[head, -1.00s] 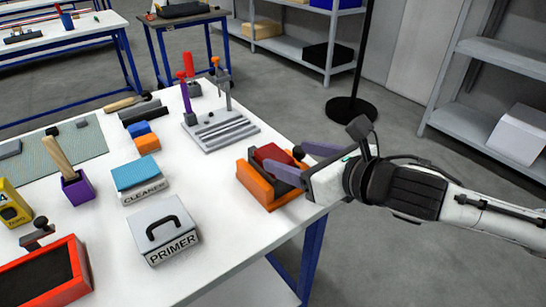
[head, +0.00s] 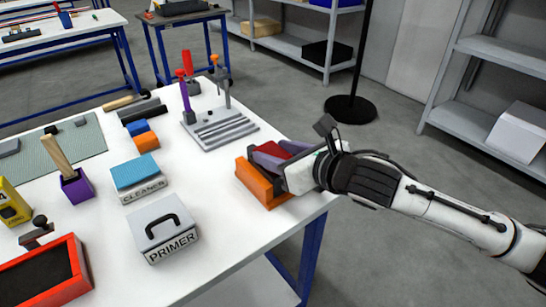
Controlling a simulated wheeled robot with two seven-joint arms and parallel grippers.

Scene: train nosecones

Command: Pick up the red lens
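The red lens (head: 273,149) shows as a small dark red patch at the orange holder (head: 257,185), near the right edge of the white table. My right gripper (head: 276,157) reaches in from the right, its purple fingers at the lens and over the holder. The fingers and gripper body hide much of the lens and the holder's far side. I cannot tell whether the fingers grip the lens or only stand around it. My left gripper is not in view.
A grey fixture (head: 220,128) with upright clamps stands behind the holder. The cleaner box (head: 142,181) and the primer box (head: 164,230) stand to the left. A red-framed tray (head: 50,272) lies at front left. Table surface between primer box and holder is clear.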

